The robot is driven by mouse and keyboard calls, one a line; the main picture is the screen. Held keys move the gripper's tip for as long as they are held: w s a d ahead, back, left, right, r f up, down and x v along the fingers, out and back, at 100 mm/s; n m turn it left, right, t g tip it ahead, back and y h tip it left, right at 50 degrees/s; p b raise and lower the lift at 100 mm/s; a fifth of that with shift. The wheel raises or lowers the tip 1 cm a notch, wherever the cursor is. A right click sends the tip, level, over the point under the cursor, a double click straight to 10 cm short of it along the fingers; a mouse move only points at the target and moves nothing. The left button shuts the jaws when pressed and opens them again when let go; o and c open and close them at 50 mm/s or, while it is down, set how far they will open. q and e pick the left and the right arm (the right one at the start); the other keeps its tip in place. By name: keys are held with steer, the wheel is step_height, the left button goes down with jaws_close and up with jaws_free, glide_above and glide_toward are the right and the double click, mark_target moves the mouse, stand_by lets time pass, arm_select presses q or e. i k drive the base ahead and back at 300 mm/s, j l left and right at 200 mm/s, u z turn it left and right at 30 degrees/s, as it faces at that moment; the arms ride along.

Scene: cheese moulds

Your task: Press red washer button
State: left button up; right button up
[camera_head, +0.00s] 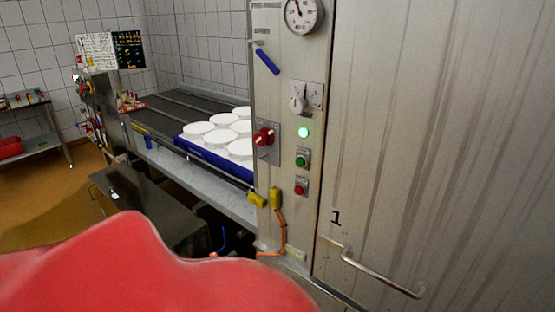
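The red button (300,188) sits at the bottom of a column of controls on the steel washer's front panel (285,75). A green button (302,160) is right above it, and a lit green lamp (303,132) is above that. A larger red rotary switch (264,138) is on a grey plate to the left. Nothing touches or covers the red button. Neither of my grippers is in view.
A round gauge (302,14) and a dial (297,103) are higher on the panel. A door handle (380,277) juts out at lower right. A blue crate (215,158) with white moulds is on the conveyor (165,108) at left. A smooth red shape blocks the lower left.

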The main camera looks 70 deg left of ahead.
mark_target(299, 190)
steer(key=u, duration=1.9)
